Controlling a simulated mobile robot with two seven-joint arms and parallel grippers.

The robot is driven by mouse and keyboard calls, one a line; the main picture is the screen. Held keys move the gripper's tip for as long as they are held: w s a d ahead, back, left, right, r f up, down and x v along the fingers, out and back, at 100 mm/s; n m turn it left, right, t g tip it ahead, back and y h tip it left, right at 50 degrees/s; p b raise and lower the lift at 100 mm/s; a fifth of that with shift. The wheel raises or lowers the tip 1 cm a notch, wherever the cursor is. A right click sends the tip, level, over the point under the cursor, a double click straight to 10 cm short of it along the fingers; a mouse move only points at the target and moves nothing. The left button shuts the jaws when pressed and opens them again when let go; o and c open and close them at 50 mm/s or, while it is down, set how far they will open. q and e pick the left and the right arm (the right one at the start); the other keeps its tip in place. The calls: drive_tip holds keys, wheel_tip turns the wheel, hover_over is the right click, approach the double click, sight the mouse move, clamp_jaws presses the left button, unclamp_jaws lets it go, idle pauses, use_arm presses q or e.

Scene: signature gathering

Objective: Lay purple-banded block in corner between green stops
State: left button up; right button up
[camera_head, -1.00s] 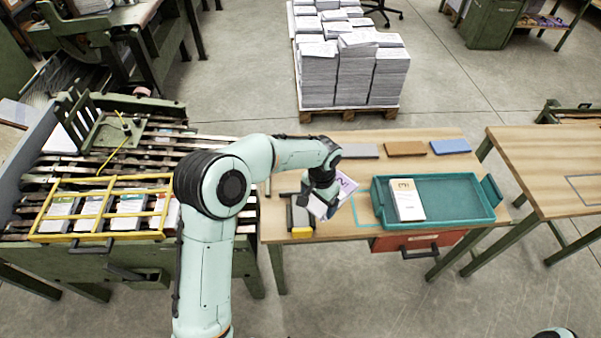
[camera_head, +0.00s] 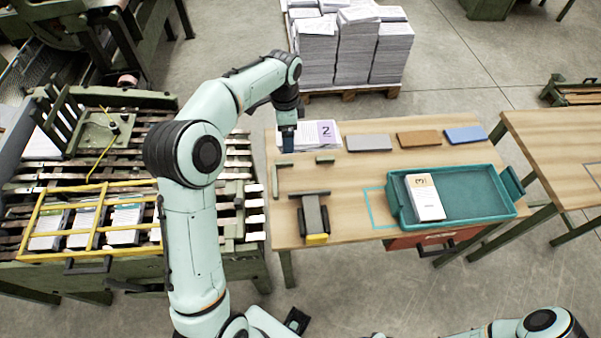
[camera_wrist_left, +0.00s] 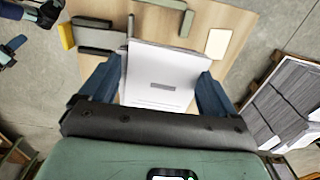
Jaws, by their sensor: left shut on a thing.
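My left gripper (camera_head: 287,143) is shut on the purple-banded block (camera_head: 325,132), a white stack with a purple panel marked 2. In the head view it is at the table's back left, behind the green stops; its height above the table is unclear. The left wrist view shows the block's white face (camera_wrist_left: 160,85) between my blue fingers (camera_wrist_left: 157,88). A dark gripper, likely my right one (camera_wrist_left: 30,27), shows partly in the left wrist view.
A grey tool with a yellow end (camera_head: 315,218) lies in front of the stops. Grey (camera_head: 369,142), brown (camera_head: 418,138) and blue (camera_head: 466,134) slabs lie at the back. A teal tray (camera_head: 480,183) holds an orange-banded block (camera_head: 424,196).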

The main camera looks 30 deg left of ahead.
use_arm(q)
drive_tip(key=shift+f+b, duration=0.7)
drive_tip(key=shift+f, duration=8.9)
use_arm(e)
drive_tip(key=shift+s+f, duration=0.3)
drive_tip(key=shift+f, duration=0.2)
drive_tip(key=shift+s+f, duration=0.25)
drive_tip(key=shift+f, duration=0.2)
use_arm(q)
drive_tip(key=shift+d, duration=0.1)
drive_tip(key=shift+f, duration=0.5)
use_arm(e)
drive_tip(key=shift+s+f, duration=0.15)
drive_tip(key=shift+f, duration=0.15)
use_arm(q)
drive_tip(key=shift+f+b, duration=0.1)
drive_tip(key=shift+b, duration=0.2)
drive_tip(key=o, duration=1.1)
drive_tip(key=shift+c, duration=0.2)
use_arm(e)
drive_tip(key=shift+d, duration=0.1)
